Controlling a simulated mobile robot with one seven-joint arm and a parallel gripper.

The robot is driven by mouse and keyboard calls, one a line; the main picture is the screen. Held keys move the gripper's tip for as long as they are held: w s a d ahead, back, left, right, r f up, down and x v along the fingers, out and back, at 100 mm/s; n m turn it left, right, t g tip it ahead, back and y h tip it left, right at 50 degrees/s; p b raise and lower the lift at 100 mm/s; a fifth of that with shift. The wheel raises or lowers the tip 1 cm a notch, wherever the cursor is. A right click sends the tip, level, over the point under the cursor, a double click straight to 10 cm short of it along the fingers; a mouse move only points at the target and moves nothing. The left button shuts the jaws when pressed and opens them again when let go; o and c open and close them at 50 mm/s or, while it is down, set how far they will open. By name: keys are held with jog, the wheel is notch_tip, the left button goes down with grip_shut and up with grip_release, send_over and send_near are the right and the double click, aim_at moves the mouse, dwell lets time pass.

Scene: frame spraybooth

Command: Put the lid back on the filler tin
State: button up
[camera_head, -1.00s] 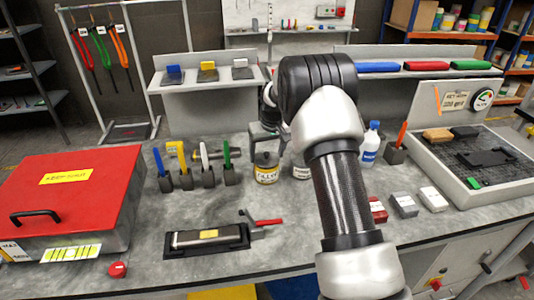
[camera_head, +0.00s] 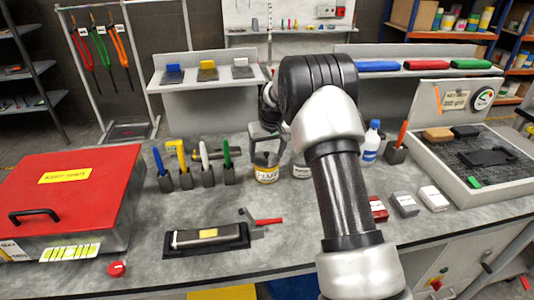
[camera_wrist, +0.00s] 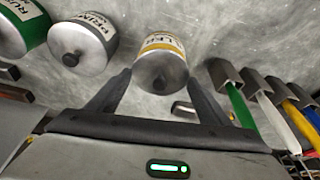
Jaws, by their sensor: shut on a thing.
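The filler tin (camera_head: 266,174), with a yellow-and-white label, stands on the grey bench near its middle. Its label also shows in the wrist view (camera_wrist: 162,42). The grey round lid (camera_wrist: 152,70) with a dark centre knob lies over the tin's top, between my fingers. My gripper (camera_wrist: 161,78) is shut on the lid, one finger at each side. In the head view my gripper (camera_head: 266,153) points down at the tin's top. Whether the lid is fully seated cannot be told.
A grey primer tin (camera_wrist: 88,42) and a green tin (camera_wrist: 22,25) stand beside the filler tin. On its other side are several upright tools in dark holders (camera_head: 207,175). A black tray (camera_head: 205,240) lies in front.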

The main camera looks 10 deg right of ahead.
dwell(0.4)
jog(key=o, duration=1.3)
jog(key=shift+c, duration=0.2)
jog(key=shift+r+p, duration=1.85)
jog(key=shift+r, duration=1.65)
grip_shut()
